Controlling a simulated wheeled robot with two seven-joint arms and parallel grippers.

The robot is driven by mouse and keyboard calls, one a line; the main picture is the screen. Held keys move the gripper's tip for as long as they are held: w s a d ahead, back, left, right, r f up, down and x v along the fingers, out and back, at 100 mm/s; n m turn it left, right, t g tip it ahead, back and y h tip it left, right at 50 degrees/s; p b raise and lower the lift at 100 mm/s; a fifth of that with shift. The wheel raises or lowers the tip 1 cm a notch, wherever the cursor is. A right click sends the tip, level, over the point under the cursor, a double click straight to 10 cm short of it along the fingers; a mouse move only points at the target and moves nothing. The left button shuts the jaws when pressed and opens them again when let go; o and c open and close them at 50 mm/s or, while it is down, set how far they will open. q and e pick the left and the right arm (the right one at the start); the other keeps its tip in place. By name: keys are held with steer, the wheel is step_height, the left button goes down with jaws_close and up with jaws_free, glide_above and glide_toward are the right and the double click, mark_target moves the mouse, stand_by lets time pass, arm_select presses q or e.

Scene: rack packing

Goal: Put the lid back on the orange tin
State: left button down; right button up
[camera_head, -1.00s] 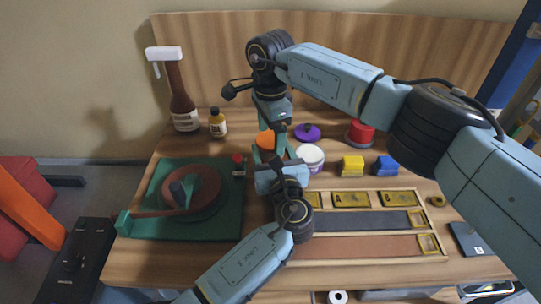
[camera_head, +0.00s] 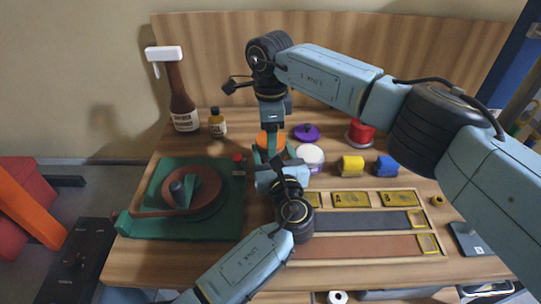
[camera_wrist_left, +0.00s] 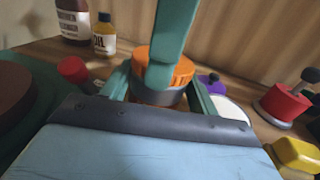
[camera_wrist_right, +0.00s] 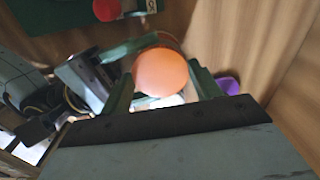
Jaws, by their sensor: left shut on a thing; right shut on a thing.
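The orange lid (camera_head: 270,141) is between the fingers of my right gripper (camera_head: 271,134), which is shut on it from above. My left gripper (camera_head: 272,166) is shut on the tin body, one finger on each side. A right finger hides part of the lid there. In the right wrist view the lid's round top (camera_wrist_right: 160,72) fills the space between the fingers.
A red tin (camera_head: 360,131), yellow block (camera_head: 351,165) and blue block (camera_head: 386,166) are farther right.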

steer(key=shift+m, duration=0.7)
steer(key=shift+d, duration=0.1)
stand_by(0.5)
steer(key=o, duration=1.1)
steer(key=shift+c, duration=0.2)
steer(key=shift+r, duration=2.3)
steer(key=shift+c, duration=0.3)
